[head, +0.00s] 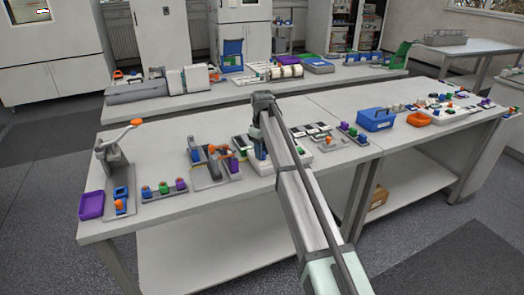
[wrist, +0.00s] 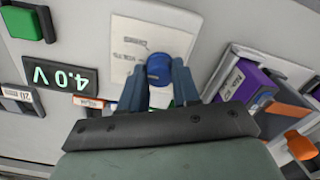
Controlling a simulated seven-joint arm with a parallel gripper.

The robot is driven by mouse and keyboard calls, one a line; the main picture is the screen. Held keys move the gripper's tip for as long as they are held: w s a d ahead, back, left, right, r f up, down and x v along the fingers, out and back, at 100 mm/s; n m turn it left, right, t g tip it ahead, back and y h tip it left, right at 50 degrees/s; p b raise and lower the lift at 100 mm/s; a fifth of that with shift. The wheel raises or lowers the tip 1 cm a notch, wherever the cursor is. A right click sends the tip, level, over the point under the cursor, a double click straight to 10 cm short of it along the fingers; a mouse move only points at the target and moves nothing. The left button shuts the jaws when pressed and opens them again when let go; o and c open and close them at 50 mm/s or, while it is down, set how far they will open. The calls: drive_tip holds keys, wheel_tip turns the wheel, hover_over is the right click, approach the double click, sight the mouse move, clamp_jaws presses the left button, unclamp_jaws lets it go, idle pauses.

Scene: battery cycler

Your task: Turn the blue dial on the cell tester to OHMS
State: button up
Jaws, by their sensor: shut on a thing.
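In the wrist view the blue dial (wrist: 159,68) sits on a pale label plate with small printed words on the cell tester's light grey face (wrist: 205,30). My gripper (wrist: 158,82) is shut on the dial, with one dark blue finger on each side of it. In the head view my gripper (head: 262,150) is down at the tester on the front bench, and my arm hides the dial.
In the wrist view a display reading 4.0 V (wrist: 60,75) and a green button (wrist: 27,22) are left of the dial. A purple block (wrist: 245,82) and an orange part (wrist: 300,145) stand close on the right. A blue bin (head: 376,121) stands farther right on the bench (head: 240,195).

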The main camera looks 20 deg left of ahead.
drive_tip(key=c, duration=0.4)
drive_tip(key=shift+m, duration=0.4)
drive_tip(key=m, duration=0.3)
drive_tip(key=shift+m, duration=2)
drive_tip(key=o, duration=1.1)
drive_tip(key=shift+c, duration=0.2)
